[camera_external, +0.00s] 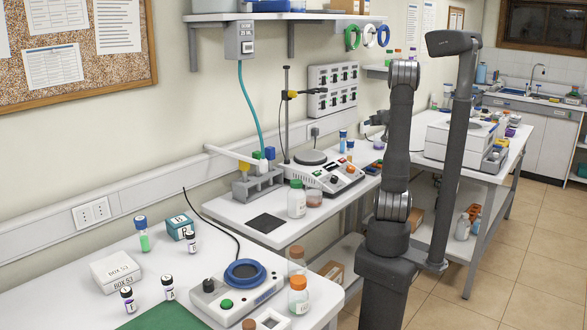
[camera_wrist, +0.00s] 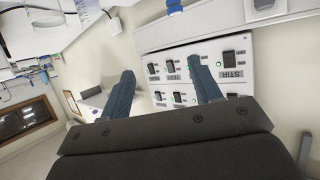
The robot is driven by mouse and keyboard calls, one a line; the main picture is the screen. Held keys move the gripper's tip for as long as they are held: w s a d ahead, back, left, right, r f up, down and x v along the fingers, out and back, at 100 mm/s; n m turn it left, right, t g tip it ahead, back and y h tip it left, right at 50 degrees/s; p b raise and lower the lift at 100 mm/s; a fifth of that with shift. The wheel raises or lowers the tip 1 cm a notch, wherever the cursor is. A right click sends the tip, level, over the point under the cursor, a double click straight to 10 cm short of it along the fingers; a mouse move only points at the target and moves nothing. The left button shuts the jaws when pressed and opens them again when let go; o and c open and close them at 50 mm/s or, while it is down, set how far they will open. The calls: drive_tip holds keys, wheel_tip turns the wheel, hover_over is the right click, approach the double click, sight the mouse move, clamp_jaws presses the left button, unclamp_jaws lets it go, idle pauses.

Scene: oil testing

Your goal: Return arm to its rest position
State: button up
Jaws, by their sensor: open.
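My arm stands upright on its dark pedestal in the external view, right of the benches. My gripper (camera_external: 376,120) points left toward the wall, partly hidden behind my own arm. In the wrist view my gripper (camera_wrist: 160,66) shows two dark blue-grey fingers spread apart, with nothing between them. The white switch panel (camera_wrist: 200,72) on the wall lies beyond the fingers, apart from them. It also shows in the external view (camera_external: 333,90).
A hotplate stirrer (camera_external: 320,175) and a white bottle (camera_external: 297,199) stand on the middle bench. The near bench holds vials, a white box (camera_external: 116,272) and a blue-ringed device (camera_external: 238,290). A dark post (camera_external: 460,150) rises beside my arm. Tiled floor is clear at right.

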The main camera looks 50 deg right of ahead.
drive_tip(key=w+a+r+n+y, duration=0.1)
drive_tip(key=w+a, duration=0.3)
drive_tip(key=a, duration=0.6)
drive_tip(key=w+a+r+n+t+y, duration=0.1)
drive_tip(key=w+a, duration=0.3)
drive_tip(key=a, duration=0.6)
drive_tip(key=w+a+r+n+t+y, duration=0.1)
drive_tip(key=w+a+r+n+y, duration=0.2)
drive_tip(key=a, duration=0.6)
drive_tip(key=shift+w+a+r, duration=0.15)
drive_tip(key=shift+w+a, duration=0.25)
drive_tip(key=shift+w, duration=0.4)
